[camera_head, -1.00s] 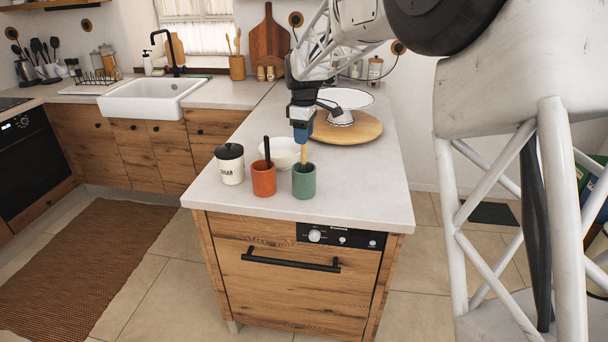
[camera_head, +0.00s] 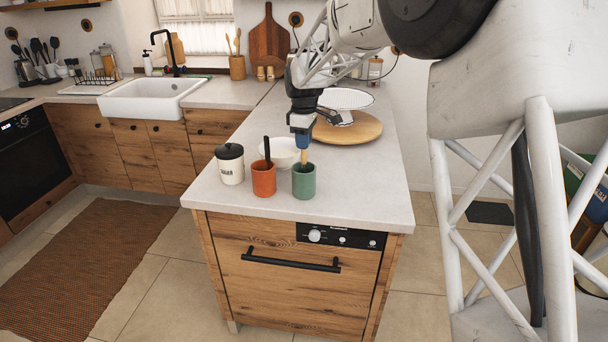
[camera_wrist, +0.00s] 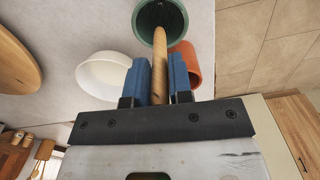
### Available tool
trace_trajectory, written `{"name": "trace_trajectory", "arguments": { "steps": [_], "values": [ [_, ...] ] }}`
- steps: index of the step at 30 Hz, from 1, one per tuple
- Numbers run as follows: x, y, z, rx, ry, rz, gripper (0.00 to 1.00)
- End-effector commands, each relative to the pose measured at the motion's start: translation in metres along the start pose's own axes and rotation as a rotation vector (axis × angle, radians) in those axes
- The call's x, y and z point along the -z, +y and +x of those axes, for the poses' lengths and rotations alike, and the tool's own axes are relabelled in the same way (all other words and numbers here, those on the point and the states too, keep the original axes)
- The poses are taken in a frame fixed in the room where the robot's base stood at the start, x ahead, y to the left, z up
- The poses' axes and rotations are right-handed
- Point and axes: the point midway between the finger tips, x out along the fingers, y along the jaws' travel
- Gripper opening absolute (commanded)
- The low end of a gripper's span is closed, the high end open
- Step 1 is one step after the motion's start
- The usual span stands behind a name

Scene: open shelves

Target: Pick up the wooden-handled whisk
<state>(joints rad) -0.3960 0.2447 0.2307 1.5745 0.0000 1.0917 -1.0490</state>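The whisk's light wooden handle (camera_wrist: 159,60) stands up out of a green cup (camera_head: 304,182) near the counter's front edge. The cup also shows in the wrist view (camera_wrist: 151,12). The whisk's lower end is hidden inside the cup. My gripper (camera_head: 302,145) is right above the cup and points down.
An orange cup (camera_head: 263,180) with a dark-handled utensil stands just left of the green cup. A sugar canister (camera_head: 230,166) is farther left. A white bowl (camera_head: 280,148) stands behind the cups. A round wooden board (camera_head: 362,130) with a white stand (camera_head: 345,99) lies behind right.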

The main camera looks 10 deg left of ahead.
Motion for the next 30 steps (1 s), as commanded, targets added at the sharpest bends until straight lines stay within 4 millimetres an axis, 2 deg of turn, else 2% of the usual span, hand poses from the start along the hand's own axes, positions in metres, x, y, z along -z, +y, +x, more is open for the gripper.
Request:
{"name": "trace_trajectory", "arguments": {
  "steps": [1,3,4,17,23,30],
  "values": [
    [0.000,0.000,0.000,0.000,0.000,0.000,0.12],
    [0.000,0.000,0.000,0.000,0.000,0.000,0.01],
    [0.000,0.000,0.000,0.000,0.000,0.000,0.00],
    [0.000,0.000,-0.006,-0.001,0.001,0.000,0.00],
    [0.000,0.000,-0.025,-0.002,0.001,0.000,0.00],
    [0.000,0.000,-0.060,-0.001,0.000,0.000,0.00]
  ]
}}
